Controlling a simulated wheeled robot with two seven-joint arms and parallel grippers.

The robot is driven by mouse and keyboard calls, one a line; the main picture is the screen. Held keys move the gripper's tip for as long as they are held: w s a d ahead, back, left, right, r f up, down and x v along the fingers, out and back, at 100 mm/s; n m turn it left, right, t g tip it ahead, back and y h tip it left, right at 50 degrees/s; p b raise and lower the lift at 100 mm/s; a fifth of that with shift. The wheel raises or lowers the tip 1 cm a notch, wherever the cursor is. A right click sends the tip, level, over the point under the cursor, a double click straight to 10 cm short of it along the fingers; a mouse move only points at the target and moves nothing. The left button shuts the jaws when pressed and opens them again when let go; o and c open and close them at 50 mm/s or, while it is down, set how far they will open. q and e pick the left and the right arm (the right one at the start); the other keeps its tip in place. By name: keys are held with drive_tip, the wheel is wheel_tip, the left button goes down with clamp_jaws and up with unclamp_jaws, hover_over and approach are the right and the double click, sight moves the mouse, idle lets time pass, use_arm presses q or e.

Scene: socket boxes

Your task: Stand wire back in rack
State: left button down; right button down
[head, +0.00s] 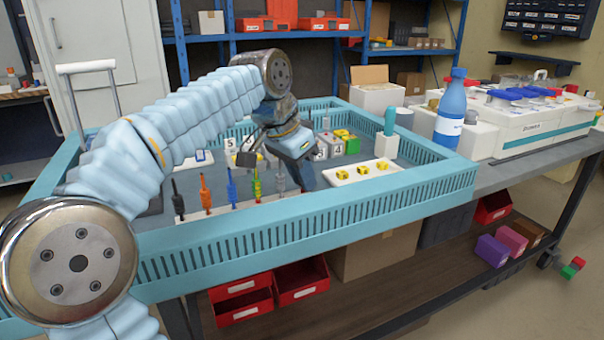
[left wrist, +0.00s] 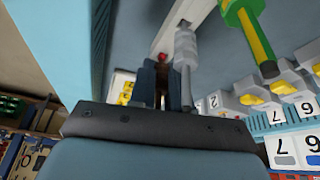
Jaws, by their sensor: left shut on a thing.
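The white wire rack (head: 222,211) lies along the near side of the blue-walled tray. Black (head: 178,200), orange (head: 205,192), blue (head: 231,186), green-yellow (head: 256,186) and grey (head: 280,178) wires stand in a row along it. My left gripper (head: 304,178) is low at the row's right end, just past the grey wire. In the left wrist view the gripper (left wrist: 165,82) is shut on a thin piece with a red tip (left wrist: 163,57), apparently a red wire, mostly hidden by the fingers. The grey wire (left wrist: 186,48) is close beside the fingers. My right gripper is out of view.
Numbered socket boxes (head: 321,150) stand behind the gripper. A white plate (head: 387,173) with yellow pieces lies to its right, near a teal-handled tool (head: 389,123). The slatted tray wall (head: 300,235) runs in front. A blue bottle (head: 451,105) stands outside the tray.

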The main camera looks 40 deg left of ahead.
use_arm(q)
drive_tip(key=c, duration=0.6)
unclamp_jaws()
wheel_tip(320, 180, up, 5)
drive_tip(key=p, duration=0.4)
drive_tip(key=shift+r, duration=1.25)
